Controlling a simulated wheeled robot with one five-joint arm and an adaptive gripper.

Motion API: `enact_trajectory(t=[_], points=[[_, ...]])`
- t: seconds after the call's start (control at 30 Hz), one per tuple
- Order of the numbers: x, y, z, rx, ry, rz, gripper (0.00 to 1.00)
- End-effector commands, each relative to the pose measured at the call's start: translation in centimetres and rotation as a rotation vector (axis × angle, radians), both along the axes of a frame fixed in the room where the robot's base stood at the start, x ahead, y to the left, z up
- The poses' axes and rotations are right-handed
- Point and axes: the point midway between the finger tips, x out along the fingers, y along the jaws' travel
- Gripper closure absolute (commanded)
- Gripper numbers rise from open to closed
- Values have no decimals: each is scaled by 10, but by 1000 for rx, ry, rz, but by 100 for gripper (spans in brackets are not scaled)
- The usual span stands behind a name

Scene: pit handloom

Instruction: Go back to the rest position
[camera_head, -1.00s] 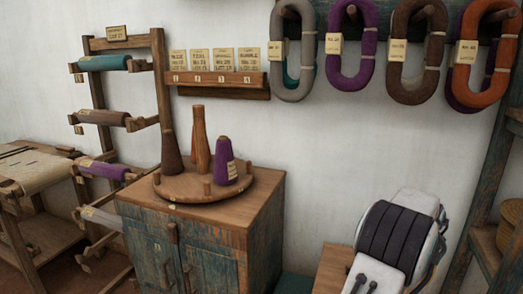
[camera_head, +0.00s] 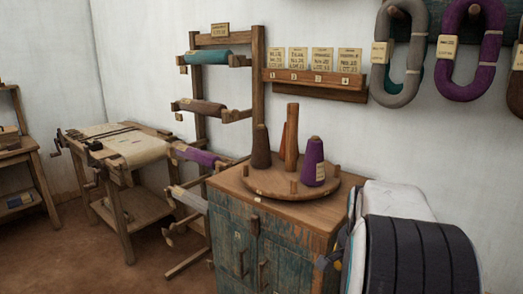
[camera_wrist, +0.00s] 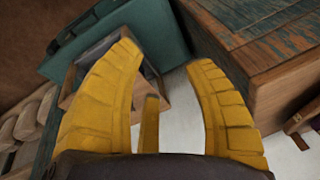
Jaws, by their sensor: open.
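My gripper (camera_wrist: 160,65) shows in the wrist view with two yellow ribbed fingers spread wide. It is open and nothing is between the fingertips. In the head view, a white and dark padded part of my arm is at the lower right, in front of the wall and beside the cabinet; my gripper's fingers do not show there. The blue-green wooden cabinet (camera_head: 225,240) stands in the middle of the head view. It carries a round wooden turntable (camera_head: 258,188) with a purple cone (camera_head: 313,160), a dark brown cone (camera_head: 261,147) and an orange-brown cone behind the central post.
A rack (camera_head: 257,75) with several yarn rolls stands left of the cabinet. A worktable (camera_head: 120,150) with pale cloth is farther left. A card shelf (camera_head: 315,80) and yarn hanks (camera_head: 470,50) are on the wall. Brown floor (camera_head: 75,240) is open at the lower left.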

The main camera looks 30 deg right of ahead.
Motion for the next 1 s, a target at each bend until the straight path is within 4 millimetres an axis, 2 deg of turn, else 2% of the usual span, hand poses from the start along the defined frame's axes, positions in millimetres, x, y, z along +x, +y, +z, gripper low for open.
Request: enact_trajectory(t=[0.03, 0.2, 0.3, 0.4, 0.6, 0.8, 0.83, 1.0], points=[[7, 35, 3, -8, 12, 132, 53], [5, 130, 4, -37, 56, 543, 53], [-8, 174, 1, -55, 78, 762, 53], [-23, 205, -3, -71, 93, 936, 53], [-51, 244, -12, -98, 114, 1200, 53], [-78, 270, -21, -125, 128, 1419, 53], [-76, 268, -8, -126, 124, 1404, 53], [-75, 267, 20, -134, 113, 1393, 53]])
